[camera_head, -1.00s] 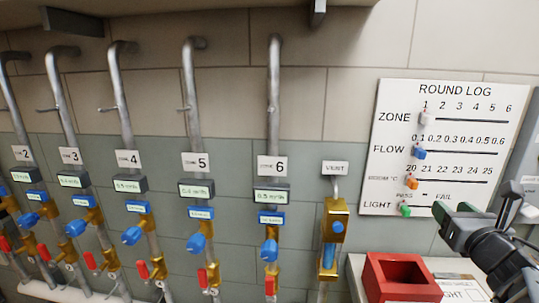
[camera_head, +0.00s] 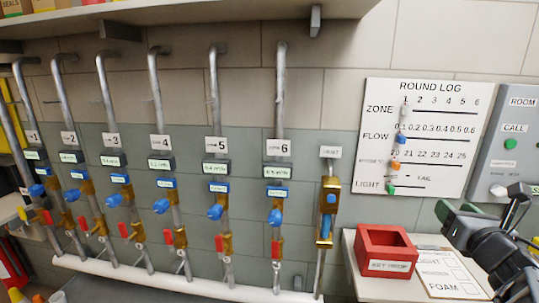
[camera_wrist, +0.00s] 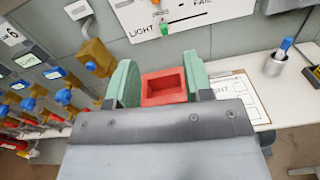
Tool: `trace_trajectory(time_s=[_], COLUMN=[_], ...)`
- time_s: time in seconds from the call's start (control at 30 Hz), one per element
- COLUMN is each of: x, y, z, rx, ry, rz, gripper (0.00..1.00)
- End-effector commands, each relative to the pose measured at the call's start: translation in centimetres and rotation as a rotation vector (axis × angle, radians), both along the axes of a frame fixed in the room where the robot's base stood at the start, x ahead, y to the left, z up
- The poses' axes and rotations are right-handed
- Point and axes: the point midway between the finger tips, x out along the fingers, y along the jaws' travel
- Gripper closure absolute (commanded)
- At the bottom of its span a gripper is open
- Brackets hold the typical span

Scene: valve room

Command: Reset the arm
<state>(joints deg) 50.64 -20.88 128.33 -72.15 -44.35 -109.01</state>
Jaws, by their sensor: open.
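My gripper (camera_wrist: 163,85) is open and empty in the wrist view, its two green fingers spread apart. The red box (camera_wrist: 168,86) shows between and beyond them on the white counter. In the head view my arm comes in at the lower right, with my gripper (camera_head: 470,212) above the counter's right part. The red box (camera_head: 392,250) stands to the left of it, apart from it. The space between the fingertips holds nothing.
Several pipes with blue knobs and red levers line the wall left, up to zone 6 (camera_head: 279,110). The round log board (camera_head: 425,135) and grey call panel (camera_head: 508,140) hang above the counter (camera_head: 360,290). A clipboard (camera_head: 450,275) lies beside the box. A grey cup (camera_wrist: 275,65) stands right.

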Motion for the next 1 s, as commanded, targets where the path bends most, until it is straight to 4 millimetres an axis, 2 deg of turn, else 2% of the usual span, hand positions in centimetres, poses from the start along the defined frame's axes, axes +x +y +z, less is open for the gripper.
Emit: trace_trajectory(time_s=[0.17, 0.37, 0.53, 0.67, 0.77, 0.8, 0.87, 0.9, 1.0], x=[-0.6, -1.7, -3.7, -5.3, -6.2, -6.6, -7.1, -7.5, -8.6], y=[-2.0, -4.8, -7.2, -6.8, -3.4, -1.2, 2.7, 5.6, 12.1], z=[-0.4, -1.7, -3.7, -6.2, -9.0, -10.0, -11.2, -11.8, -12.2], rx=[0.170, 0.490, 0.898, 1.377, 1.815, 1.973, 2.176, 2.279, 2.411], ry=[-0.016, -0.082, -0.213, -0.382, -0.518, -0.557, -0.591, -0.592, -0.522], rz=[-0.104, -0.295, -0.532, -0.781, -1.031, -1.144, -1.327, -1.455, -1.719], gripper=[0.53, 0.53, 0.53, 0.53, 0.53, 0.53, 0.53, 0.53, 0.53])
